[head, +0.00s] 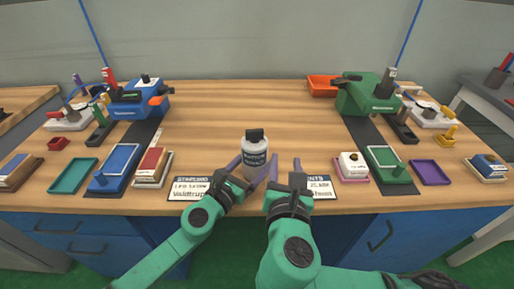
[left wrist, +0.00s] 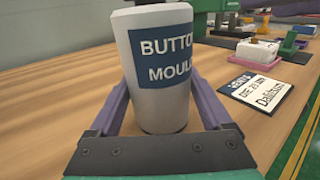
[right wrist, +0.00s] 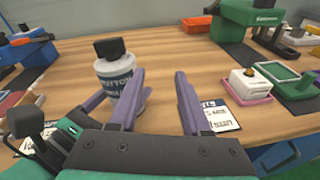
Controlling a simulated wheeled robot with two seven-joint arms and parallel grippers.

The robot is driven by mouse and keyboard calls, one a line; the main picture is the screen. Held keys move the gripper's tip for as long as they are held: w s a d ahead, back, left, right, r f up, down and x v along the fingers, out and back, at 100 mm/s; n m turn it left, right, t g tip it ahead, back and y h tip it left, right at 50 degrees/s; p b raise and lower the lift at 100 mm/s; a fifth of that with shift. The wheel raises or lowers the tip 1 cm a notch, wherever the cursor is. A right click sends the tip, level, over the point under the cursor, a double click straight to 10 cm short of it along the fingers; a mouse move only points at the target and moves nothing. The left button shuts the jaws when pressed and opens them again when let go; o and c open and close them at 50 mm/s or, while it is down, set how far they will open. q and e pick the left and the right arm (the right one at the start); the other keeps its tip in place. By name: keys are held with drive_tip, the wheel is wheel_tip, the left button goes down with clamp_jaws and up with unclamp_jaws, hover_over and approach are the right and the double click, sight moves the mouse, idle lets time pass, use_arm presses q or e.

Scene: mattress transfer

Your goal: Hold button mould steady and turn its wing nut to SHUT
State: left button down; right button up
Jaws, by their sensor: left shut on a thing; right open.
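The button mould (head: 255,158) is a pale grey cylinder with a dark blue label and a black wing nut (head: 255,136) on top. It stands upright near the table's front edge. My left gripper (left wrist: 160,95) is shut around its body, a purple finger on each side. The lettering on the mould (left wrist: 158,75) faces the left wrist camera, which cuts off the wing nut. My right gripper (head: 285,166) is open and empty, just right of the mould and below the wing nut's height. The right wrist view also shows the wing nut (right wrist: 109,48); its SHUT mark is not readable.
Lettered cards (head: 190,190) lie at the front edge, partly behind my arms. Blue (head: 138,102) and green (head: 370,97) machines stand at back left and right, with trays and blocks before them. The wooden table (head: 240,108) behind the mould is clear.

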sight(254, 131)
drive_tip(key=w+d+f+m+g, duration=0.2)
drive_tip(key=w+d+m+g, duration=0.1)
drive_tip(key=w+m, duration=0.1)
drive_tip(key=w+d+f+m+g+y, duration=0.1)
drive_tip(key=w+d+m+g, duration=0.2)
drive_tip(key=w+m, duration=0.1)
drive_tip(key=w+d+f+m+g, duration=0.2)
drive_tip(key=w+d+m+g, duration=0.1)
drive_tip(key=w, duration=0.3)
drive_tip(key=shift+w+f+m, duration=0.25)
drive_tip(key=shift+f+m, duration=0.1)
drive_tip(key=shift+m, duration=0.25)
drive_tip(key=shift+f+m+g+y, duration=0.2)
drive_tip(key=shift+m+g+y, duration=0.4)
drive_tip(key=shift+g+y, duration=0.5)
drive_tip(key=r+g+y, duration=0.1)
drive_tip(key=s+a+r+g+y, duration=0.1)
drive_tip(key=y, duration=0.1)
drive_tip(key=a+r+m+y, duration=0.1)
drive_tip(key=y, duration=0.1)
drive_tip(key=shift+s+g, duration=0.25)
drive_tip(key=shift+g, duration=0.15)
drive_tip(key=s+a+r+g+y, duration=0.3)
drive_tip(key=r+y, duration=0.4)
drive_tip(key=r, duration=0.3)
drive_tip(key=x, duration=1.1)
drive_tip(key=shift+s+a+f, duration=0.15)
drive_tip(key=shift+s+a, duration=0.1)
drive_tip(key=shift+s, duration=0.1)
clamp_jaws()
